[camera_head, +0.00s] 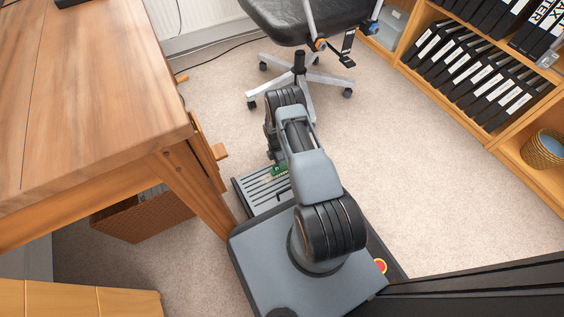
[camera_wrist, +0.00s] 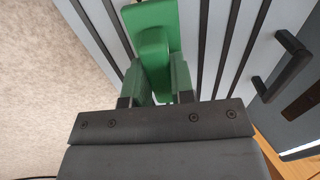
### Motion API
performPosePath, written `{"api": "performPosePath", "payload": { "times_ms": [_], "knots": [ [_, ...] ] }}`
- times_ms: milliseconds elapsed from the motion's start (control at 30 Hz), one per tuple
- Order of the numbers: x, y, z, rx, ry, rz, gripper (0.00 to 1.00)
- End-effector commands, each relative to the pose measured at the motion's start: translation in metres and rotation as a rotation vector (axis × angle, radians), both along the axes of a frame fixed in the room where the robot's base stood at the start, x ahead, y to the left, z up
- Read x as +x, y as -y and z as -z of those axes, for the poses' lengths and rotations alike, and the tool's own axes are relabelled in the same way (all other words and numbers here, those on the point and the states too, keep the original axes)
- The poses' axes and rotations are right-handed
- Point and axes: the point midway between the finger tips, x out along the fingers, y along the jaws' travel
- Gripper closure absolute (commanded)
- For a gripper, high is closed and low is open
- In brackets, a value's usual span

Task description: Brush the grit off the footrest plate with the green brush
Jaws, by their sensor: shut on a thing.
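The green brush (camera_wrist: 153,50) is held between the two fingers of my gripper (camera_wrist: 156,90) in the wrist view. In the head view the brush (camera_head: 280,168) shows as a small green patch beside my arm, over the footrest plate. The footrest plate (camera_head: 262,195) is grey with dark grooves and sits on the floor left of my arm. It also shows in the wrist view (camera_wrist: 212,30), with dark lines running across it behind the brush. The bristles are hidden in the wrist view, so I cannot tell whether they touch the plate. I cannot make out the grit clearly.
A wooden desk (camera_head: 100,90) stands on the left, with a woven basket (camera_head: 145,215) beneath it. An office chair (camera_head: 300,25) is behind my arm. Shelves of binders (camera_head: 470,65) line the right. Carpet (camera_head: 430,180) is clear between my arm and the shelves.

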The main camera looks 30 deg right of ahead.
Motion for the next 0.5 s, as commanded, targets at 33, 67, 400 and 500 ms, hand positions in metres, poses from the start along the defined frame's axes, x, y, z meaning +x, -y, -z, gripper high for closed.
{"api": "performPosePath", "payload": {
  "times_ms": [33, 67, 400, 500],
  "knots": [
    [0.000, -0.005, 0.000, 0.000, -0.001, -0.001, 1.00],
    [0.000, -0.007, 0.000, 0.000, -0.001, -0.001, 1.00],
    [0.000, -0.030, -0.002, 0.000, 0.000, 0.001, 1.00],
    [0.001, -0.033, -0.002, 0.000, 0.001, 0.001, 1.00]
  ]
}}
